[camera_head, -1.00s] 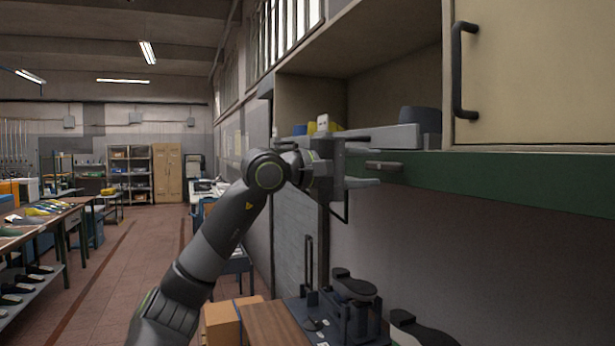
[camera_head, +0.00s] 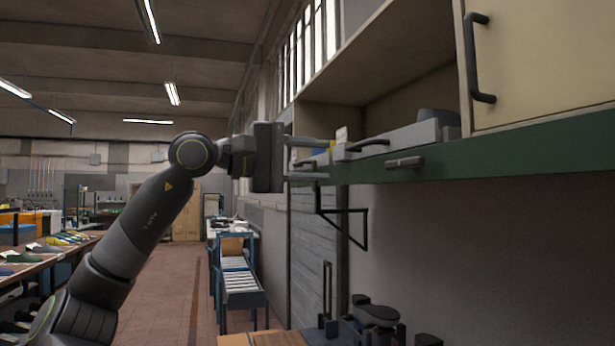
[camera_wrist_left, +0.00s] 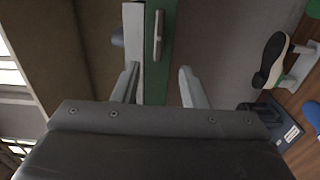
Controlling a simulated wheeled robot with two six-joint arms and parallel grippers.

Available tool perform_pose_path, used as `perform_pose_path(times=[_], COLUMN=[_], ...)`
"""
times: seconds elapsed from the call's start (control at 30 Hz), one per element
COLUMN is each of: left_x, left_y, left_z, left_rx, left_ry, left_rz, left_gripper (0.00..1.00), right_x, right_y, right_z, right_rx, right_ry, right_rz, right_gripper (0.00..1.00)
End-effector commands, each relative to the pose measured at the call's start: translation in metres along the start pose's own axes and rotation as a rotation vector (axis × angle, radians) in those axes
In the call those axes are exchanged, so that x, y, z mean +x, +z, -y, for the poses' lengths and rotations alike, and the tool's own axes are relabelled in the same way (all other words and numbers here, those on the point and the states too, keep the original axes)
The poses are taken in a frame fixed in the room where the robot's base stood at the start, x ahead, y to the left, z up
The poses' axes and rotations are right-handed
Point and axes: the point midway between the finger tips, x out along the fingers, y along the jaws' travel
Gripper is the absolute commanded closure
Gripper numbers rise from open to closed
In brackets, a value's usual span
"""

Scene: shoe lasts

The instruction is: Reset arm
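My left gripper (camera_head: 324,160) is open at the front of the green-edged shelf, its two fingers pointing right along the edge. In the left wrist view the gripper (camera_wrist_left: 158,70) shows its fingers apart with nothing held between them. The green shelf edge (camera_head: 500,160) carries a small metal handle (camera_head: 404,162); beyond the fingertips, the edge and handle (camera_wrist_left: 158,36) also show in the wrist view. I cannot tell whether a finger touches the shelf. My right gripper is not in view.
A grey tray (camera_head: 425,134) with a dark handle lies on the shelf, beside a closed cabinet door (camera_head: 550,60). A dark bracket (camera_head: 345,228) hangs below the shelf. Dark equipment (camera_head: 375,315) stands lower down. The aisle at left has open floor.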

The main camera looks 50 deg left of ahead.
Motion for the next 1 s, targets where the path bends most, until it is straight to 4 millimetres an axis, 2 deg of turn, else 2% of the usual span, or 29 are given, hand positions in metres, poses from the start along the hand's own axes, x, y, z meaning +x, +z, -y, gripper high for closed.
perform_pose_path(times=[0.2, 0.77, 0.87, 0.97, 1.0], left_x=[-0.009, -0.009, 0.004, 0.035, 0.051], left_y=[0.0, 0.0, 0.003, 0.012, 0.018], left_z=[0.0, 0.0, 0.008, 0.031, 0.044], left_rx=[0.001, -0.001, -0.041, -0.166, -0.247], left_ry=[0.001, 0.001, 0.005, 0.027, 0.04], left_rz=[0.001, 0.002, 0.033, 0.124, 0.174], left_gripper=[0.61, 0.61, 0.61, 0.61, 0.61], right_x=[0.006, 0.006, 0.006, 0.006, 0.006], right_y=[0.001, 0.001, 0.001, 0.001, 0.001], right_z=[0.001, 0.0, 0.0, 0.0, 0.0], right_rx=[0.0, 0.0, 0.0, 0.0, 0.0], right_ry=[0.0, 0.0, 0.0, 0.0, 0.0], right_rz=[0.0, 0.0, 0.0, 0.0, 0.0], right_gripper=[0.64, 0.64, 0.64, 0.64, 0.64])
